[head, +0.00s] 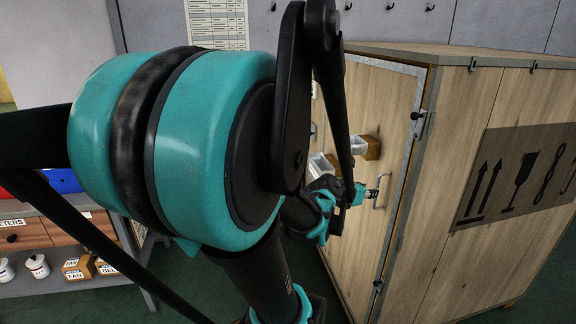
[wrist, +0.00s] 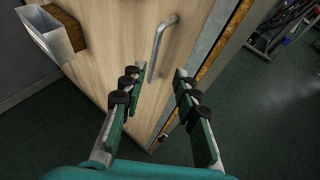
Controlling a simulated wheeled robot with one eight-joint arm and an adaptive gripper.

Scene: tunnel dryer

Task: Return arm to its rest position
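My gripper (wrist: 157,76) is open in the wrist view, with its two dark green, black-padded fingers apart and nothing held between them. A metal bar handle (wrist: 160,45) on the wooden door (wrist: 110,35) lies close to the fingertips, near the left one. I cannot tell whether they touch. In the head view my gripper (head: 368,193) is small and partly hidden, beside the handle (head: 380,187) on the door of the large wooden cabinet (head: 465,150). My teal and black arm (head: 205,150) is stretched out towards the door and fills much of that view.
Grey-white holders on wooden blocks (head: 365,147) stick out from the door, left of the handle. A shelf unit (head: 85,222) with bins and small boxes stands at the left. Hooks (head: 430,7) and a paper chart line the back wall. Dark green floor (wrist: 255,125) is open at the right.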

